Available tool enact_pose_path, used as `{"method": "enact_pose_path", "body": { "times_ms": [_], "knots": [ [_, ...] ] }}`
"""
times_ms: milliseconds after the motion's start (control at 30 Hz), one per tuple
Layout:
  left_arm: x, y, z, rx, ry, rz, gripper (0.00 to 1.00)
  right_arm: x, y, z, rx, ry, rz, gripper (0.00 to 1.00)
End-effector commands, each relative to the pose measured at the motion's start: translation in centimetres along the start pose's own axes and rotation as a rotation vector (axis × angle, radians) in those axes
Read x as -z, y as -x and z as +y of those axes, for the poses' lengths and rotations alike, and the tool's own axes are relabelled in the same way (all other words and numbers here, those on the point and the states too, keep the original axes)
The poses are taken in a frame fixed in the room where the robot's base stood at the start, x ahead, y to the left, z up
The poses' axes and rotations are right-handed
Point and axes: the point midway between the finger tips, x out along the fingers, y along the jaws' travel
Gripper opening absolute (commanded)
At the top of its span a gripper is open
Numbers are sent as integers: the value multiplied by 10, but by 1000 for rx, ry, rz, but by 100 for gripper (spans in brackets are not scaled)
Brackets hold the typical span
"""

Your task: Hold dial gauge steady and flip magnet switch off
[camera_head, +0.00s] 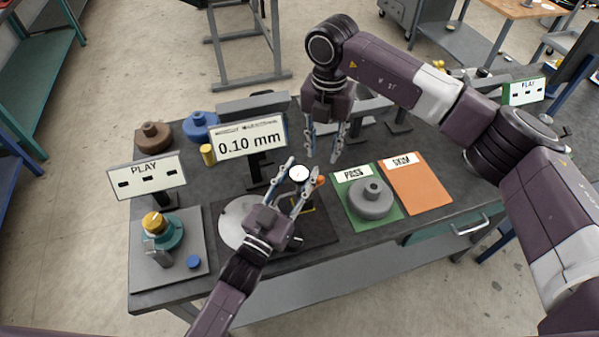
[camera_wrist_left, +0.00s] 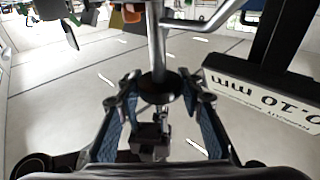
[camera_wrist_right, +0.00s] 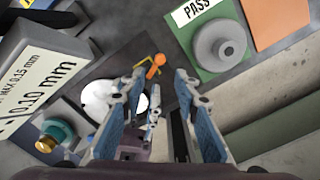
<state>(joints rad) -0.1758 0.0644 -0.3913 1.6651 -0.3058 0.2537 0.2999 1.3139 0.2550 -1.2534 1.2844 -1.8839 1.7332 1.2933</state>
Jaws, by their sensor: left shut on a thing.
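The dial gauge (camera_head: 299,173) shows a round white face over the dark base plate in the head view. My left gripper (camera_head: 302,169) is shut on it, one finger on each side. In the left wrist view a dark disc, likely the gauge (camera_wrist_left: 160,90), sits between the fingers below a metal post. The orange knob (camera_head: 320,181), which looks like the magnet switch, is just right of the left fingertips. It also shows in the right wrist view (camera_wrist_right: 158,60). My right gripper (camera_head: 323,156) is open and empty, above and behind the knob, pointing down.
A sign reading 0.10 mm (camera_head: 250,140) stands behind the gauge. A grey round part (camera_head: 371,199) sits on the green PASS mat (camera_head: 350,185), beside the orange SHIM mat (camera_head: 425,190). A teal fixture (camera_head: 163,232) stands left, and a PLAY sign (camera_head: 145,175) behind it.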

Motion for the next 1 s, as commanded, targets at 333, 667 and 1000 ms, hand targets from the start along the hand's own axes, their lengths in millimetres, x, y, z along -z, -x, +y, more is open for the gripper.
{"method": "enact_pose_path", "body": {
  "times_ms": [333,667,1000],
  "knots": [
    [0,0,0,0,0,0,0,-2,0,0,-1,102,-13,1],
    [0,0,0,0,0,0,0,-8,1,1,15,655,-79,0],
    [0,0,0,0,0,0,0,-14,2,2,72,1283,-142,0]
  ]
}}
